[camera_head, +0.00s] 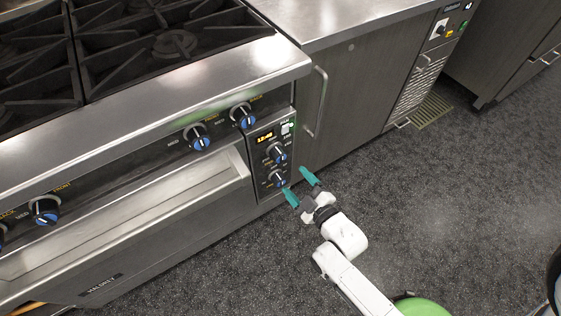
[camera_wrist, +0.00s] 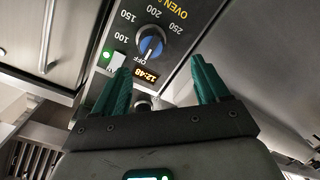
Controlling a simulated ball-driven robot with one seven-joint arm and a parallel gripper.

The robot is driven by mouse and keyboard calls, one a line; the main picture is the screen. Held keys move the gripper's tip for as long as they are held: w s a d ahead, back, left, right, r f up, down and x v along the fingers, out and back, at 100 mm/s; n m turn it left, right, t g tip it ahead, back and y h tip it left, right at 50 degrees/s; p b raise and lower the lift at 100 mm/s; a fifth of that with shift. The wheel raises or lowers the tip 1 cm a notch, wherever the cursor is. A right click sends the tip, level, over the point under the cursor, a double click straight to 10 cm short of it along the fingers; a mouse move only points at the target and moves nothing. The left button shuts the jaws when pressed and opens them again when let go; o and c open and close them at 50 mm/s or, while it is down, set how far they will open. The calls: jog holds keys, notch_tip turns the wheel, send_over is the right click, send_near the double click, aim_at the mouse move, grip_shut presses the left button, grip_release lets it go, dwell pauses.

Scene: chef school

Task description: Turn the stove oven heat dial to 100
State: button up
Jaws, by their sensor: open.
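The oven heat dial (camera_wrist: 151,42) is a round blue knob with a white pointer bar, marked OFF, 100, 150, 200 and 250 with the word OVEN. In the wrist view it appears upside down; one end of its bar seems to lie near OFF. In the head view it seems to be the upper knob (camera_head: 277,154) on the stove's control panel. My gripper (camera_head: 297,182) has its green fingers spread and empty, in front of the panel near the lower knob (camera_head: 278,180). In the wrist view the fingers (camera_wrist: 162,64) are below the dial, apart from it.
A clock display (camera_wrist: 147,75) and a white switch (camera_wrist: 117,62) with a green light sit beside the dial. The oven door handle (camera_head: 190,200) juts out left of the panel. A cabinet handle (camera_head: 318,100) stands to the right. The grey floor (camera_head: 450,180) is clear at right.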

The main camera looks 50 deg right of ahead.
aim_at(282, 160)
jog(key=shift+t+h, duration=0.3)
jog(key=shift+t, duration=0.3)
jog(key=x, duration=1)
jog(key=shift+d+b, duration=0.25)
jog(key=shift+b, duration=0.15)
jog(key=c, duration=1)
